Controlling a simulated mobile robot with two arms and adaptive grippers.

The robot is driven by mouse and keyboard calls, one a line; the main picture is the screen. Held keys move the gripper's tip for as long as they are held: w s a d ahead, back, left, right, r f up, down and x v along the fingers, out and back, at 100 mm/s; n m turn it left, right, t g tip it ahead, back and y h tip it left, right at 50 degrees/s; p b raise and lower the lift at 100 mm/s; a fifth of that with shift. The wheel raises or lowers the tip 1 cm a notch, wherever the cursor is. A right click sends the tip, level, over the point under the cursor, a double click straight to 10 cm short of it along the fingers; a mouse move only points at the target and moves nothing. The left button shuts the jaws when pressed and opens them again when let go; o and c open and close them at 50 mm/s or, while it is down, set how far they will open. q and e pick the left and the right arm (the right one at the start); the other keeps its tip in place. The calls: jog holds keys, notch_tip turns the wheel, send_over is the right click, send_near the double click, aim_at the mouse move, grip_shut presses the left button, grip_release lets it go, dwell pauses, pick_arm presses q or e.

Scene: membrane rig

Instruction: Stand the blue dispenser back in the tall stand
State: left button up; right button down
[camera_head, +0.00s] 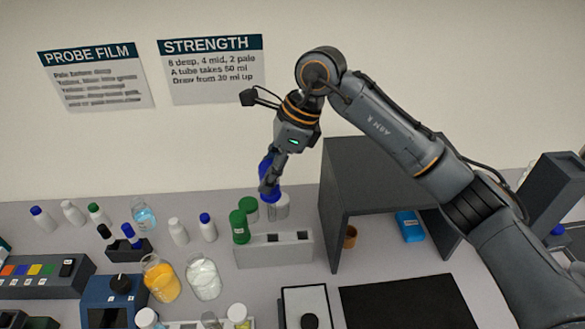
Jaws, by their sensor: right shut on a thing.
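My right gripper (269,187) reaches down from the upper right and is shut on the blue dispenser (265,166). Its fingers cover part of the dispenser. The dispenser is upright or nearly so, above the back of a pale grey slotted block (290,251). A clear vessel (280,211) shows just below the dispenser; I cannot tell whether they touch. The pale block may be the tall stand, but I cannot tell for sure. Two green-topped items (240,226) stand at its left end. My left gripper is not in view.
A dark grey open shelf (334,215) stands close on the right, with a blue object (410,227) beneath it. A black mat (400,303) lies in front.

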aim_at(270, 219)
jog(key=shift+b+x, duration=0.4)
jog(key=shift+x, duration=0.55)
jog(key=shift+d+f+b, duration=0.2)
jog(key=shift+f+b, duration=0.2)
jog(key=shift+f, duration=0.9)
notch_tip(270, 219, down, 4)
jog(key=b, duration=0.3)
jog(key=shift+r, duration=0.15)
pick_arm(q)
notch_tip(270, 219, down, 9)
jog(key=b, duration=0.4)
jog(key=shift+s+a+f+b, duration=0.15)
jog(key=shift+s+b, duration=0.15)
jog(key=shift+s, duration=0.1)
pick_arm(e)
jog(key=shift+f, duration=2.45)
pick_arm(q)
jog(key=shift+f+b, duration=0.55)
pick_arm(e)
jog(key=shift+f, duration=0.4)
jog(key=c, duration=0.8)
grip_release()
jog(key=v, duration=1.2)
